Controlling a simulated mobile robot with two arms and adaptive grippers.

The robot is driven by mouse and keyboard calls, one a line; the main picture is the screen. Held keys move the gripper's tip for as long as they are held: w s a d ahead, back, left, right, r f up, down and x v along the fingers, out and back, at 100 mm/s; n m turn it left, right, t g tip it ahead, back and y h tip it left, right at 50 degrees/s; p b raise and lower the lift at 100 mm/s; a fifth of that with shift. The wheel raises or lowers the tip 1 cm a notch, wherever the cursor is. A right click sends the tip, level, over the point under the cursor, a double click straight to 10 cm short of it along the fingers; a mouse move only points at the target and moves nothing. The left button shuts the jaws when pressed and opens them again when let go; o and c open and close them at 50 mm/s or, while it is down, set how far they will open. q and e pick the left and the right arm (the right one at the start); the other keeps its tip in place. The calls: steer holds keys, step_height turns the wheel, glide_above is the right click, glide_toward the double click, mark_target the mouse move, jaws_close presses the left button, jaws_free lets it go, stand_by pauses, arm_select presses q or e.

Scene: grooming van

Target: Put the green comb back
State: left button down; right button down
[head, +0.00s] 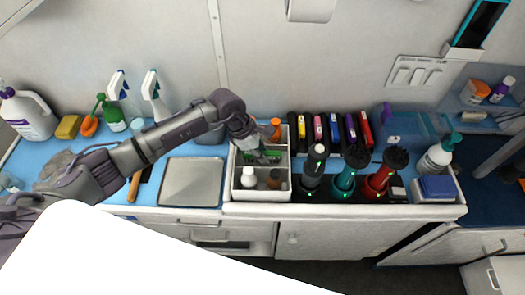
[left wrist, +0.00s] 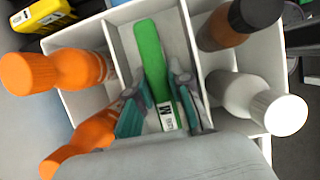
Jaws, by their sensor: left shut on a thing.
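The green comb (left wrist: 150,55) is a long green strip with a white label near my fingers. It lies within a middle compartment of the white divided caddy (left wrist: 112,15), between orange bottles and a white bottle; I cannot tell whether it touches the floor. My left gripper (left wrist: 162,100) reaches into this compartment, shut on the comb with a finger on each side. In the head view, my left gripper (head: 262,157) is over the caddy (head: 228,194), with a bit of green showing at the fingers. My right gripper is not in view.
The caddy holds a white bottle (head: 248,177), a brown bottle (left wrist: 225,25) and orange bottles (left wrist: 55,72). To its right stand clippers (head: 345,180) and a rack of coloured items (head: 333,128). A grey tray (head: 192,181) lies on the left, with spray bottles (head: 155,95) behind.

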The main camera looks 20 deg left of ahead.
arm_select(q)
steer(key=shift+f+b, duration=0.25)
steer(key=shift+b, duration=0.1)
steer(key=c, duration=1.1)
jaws_free()
steer(key=shift+r, duration=0.1)
steer(key=shift+r+p, duration=0.2)
steer(key=shift+p, duration=0.1)
steer(key=shift+a+r, duration=0.15)
steer(key=shift+r, duration=0.05)
steer(key=b+v, duration=0.2)
steer(key=v, duration=0.8)
steer(key=shift+a+r+b, duration=0.2)
steer(key=shift+r+b, duration=0.1)
steer(key=shift+b, duration=0.05)
steer(key=shift+s+a+r, duration=0.1)
steer(key=shift+s+r, duration=0.05)
steer(key=shift+r, duration=0.25)
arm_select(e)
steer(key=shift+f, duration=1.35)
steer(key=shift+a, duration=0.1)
